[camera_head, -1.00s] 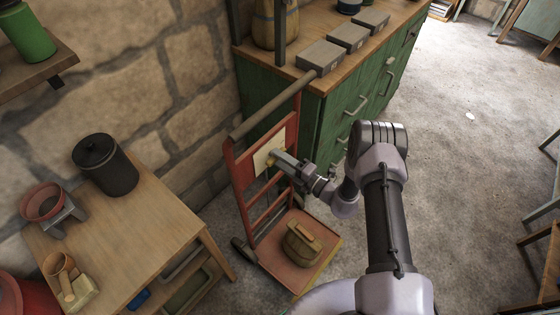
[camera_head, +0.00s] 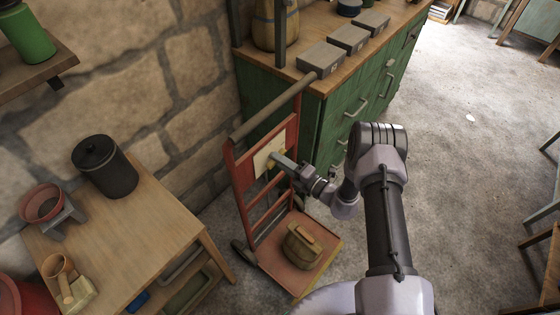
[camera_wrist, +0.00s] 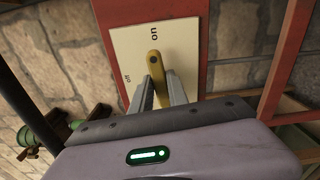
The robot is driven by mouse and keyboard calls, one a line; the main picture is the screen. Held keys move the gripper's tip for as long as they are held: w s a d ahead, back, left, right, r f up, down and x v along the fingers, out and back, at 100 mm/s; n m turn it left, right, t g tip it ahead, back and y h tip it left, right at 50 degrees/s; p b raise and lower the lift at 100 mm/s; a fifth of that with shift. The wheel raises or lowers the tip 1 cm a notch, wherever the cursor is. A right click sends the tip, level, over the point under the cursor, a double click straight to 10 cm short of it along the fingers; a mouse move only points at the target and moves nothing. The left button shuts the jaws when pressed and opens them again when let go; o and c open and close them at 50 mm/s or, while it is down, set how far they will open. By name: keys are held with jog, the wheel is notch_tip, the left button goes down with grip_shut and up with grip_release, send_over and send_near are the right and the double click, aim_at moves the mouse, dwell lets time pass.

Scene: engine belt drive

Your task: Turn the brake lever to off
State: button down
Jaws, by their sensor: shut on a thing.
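The brake lever (camera_wrist: 154,64) is a yellow bar with a dark dot near its upper end, on a cream plate (camera_wrist: 186,38). The plate reads "on" above the lever's upper end and "off" to its left. My gripper (camera_wrist: 160,86) is shut on the lever, with one finger on each side. The lever's lower part is hidden between the fingers. In the head view the plate (camera_head: 262,157) is on the red hand truck's upright frame, with my gripper (camera_head: 276,160) against it; the lever is mostly hidden there.
The red hand truck (camera_head: 237,182) carries a tan weight-like object (camera_head: 303,246) on its base. A green cabinet (camera_head: 345,112) stands close behind on the right. A wooden table (camera_head: 150,215) with a black canister (camera_head: 104,166) is at the left. Open floor (camera_head: 470,180) lies to the right.

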jog(key=shift+n+b, duration=1.7)
jog(key=shift+n, duration=6.8)
jog(key=c, duration=1.3)
grip_release()
jog(key=shift+d, duration=0.1)
